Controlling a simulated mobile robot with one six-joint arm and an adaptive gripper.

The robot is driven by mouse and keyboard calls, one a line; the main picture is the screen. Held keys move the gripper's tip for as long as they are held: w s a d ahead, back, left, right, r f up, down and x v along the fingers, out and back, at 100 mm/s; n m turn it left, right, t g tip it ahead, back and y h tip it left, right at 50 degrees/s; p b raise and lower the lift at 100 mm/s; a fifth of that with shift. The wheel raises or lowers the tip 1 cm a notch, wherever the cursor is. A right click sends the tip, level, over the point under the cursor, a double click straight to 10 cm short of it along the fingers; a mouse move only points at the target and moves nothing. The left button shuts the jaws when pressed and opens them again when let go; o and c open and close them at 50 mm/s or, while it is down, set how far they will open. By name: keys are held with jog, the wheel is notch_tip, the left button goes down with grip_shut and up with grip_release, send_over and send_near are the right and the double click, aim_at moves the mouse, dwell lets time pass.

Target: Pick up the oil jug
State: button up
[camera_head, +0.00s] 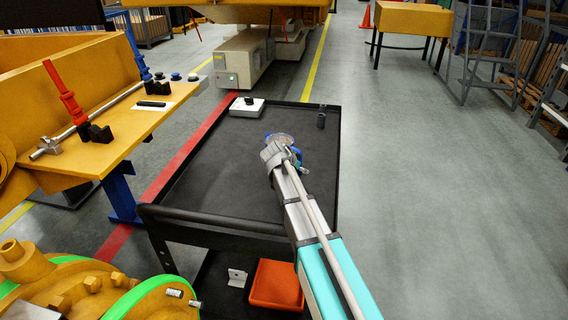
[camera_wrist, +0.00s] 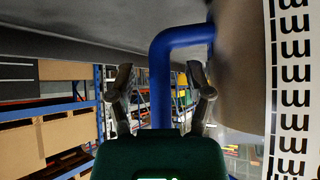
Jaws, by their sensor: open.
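The oil jug (camera_head: 281,138) stands on the black cart top, largely hidden behind my arm in the head view. A round grey top and a bit of blue show there. In the wrist view its blue bent handle (camera_wrist: 160,60) runs between the two fingers of my gripper (camera_wrist: 159,75), with a visible gap on each side. The jug's brownish-grey body (camera_wrist: 240,60) and a white strip with black marks fill the right side. My gripper is open around the handle and not closed on it.
The black cart (camera_head: 225,180) has a raised rim. A white box with a black knob (camera_head: 247,106) and a small black cylinder (camera_head: 321,120) are at its far end. An orange bin (camera_head: 276,284) sits below. A yellow bench (camera_head: 120,130) with tools stands left.

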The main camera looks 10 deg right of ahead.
jog(key=shift+c, duration=0.3)
grip_shut()
dwell(0.3)
